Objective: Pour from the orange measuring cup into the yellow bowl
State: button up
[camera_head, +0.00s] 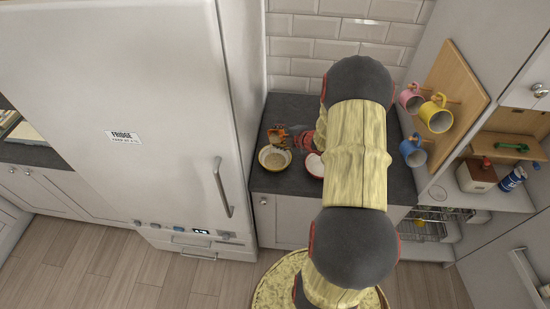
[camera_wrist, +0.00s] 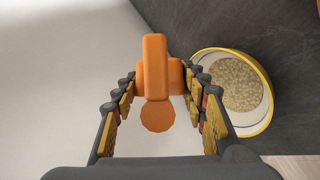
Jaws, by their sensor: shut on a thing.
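My gripper (camera_wrist: 161,82) is shut on the orange measuring cup (camera_wrist: 154,62), its fingers on either side of it. In the head view the cup (camera_head: 276,135) is above and just behind the yellow bowl (camera_head: 273,170), near the fridge. I cannot tell its exact tilt or what is in it. The yellow-rimmed bowl (camera_wrist: 269,113) is to the right of the cup in the wrist view, with a pale inside and a bed of beige grains in it. In the head view my gripper (camera_head: 291,137) is partly hidden by my arm.
A red bowl with a white inside (camera_head: 315,165) stands right of the yellow bowl, partly behind my arm. The tall fridge (camera_head: 130,120) closes off the left side. Mugs (camera_head: 436,114) hang on a wooden board at the right. Some dark worktop (camera_head: 290,105) is bare at the back.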

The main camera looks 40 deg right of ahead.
jog(key=shift+s+a+f+n+t+h+b, duration=0.15)
jog(key=shift+a+n+h+b, duration=0.15)
jog(key=shift+b, duration=1.3)
jog(key=shift+a+f+n+t+h+b, duration=0.15)
jog(key=shift+a+h+b, duration=0.25)
jog(key=shift+b, duration=1.15)
jog(key=shift+f+n+t+h+b, duration=0.25)
jog(key=shift+n+h+b, duration=0.4)
jog(key=shift+b, duration=2.7)
jog(key=shift+r+n+t+h+b, duration=0.3)
jog(key=shift+n+t+h+b, duration=0.6)
jog(key=shift+b, duration=7.15)
jog(key=p, duration=0.3)
jog(key=shift+r+g, duration=0.35)
jog(key=p, duration=0.3)
jog(key=p, duration=0.3)
jog(key=shift+m+g+y, duration=0.3)
jog(key=shift+m+y, duration=0.05)
jog(key=shift+m, duration=0.05)
jog(key=p, duration=0.3)
jog(key=shift+p, duration=0.3)
jog(key=shift+f+m+y, duration=0.3)
jog(key=shift+f, duration=0.1)
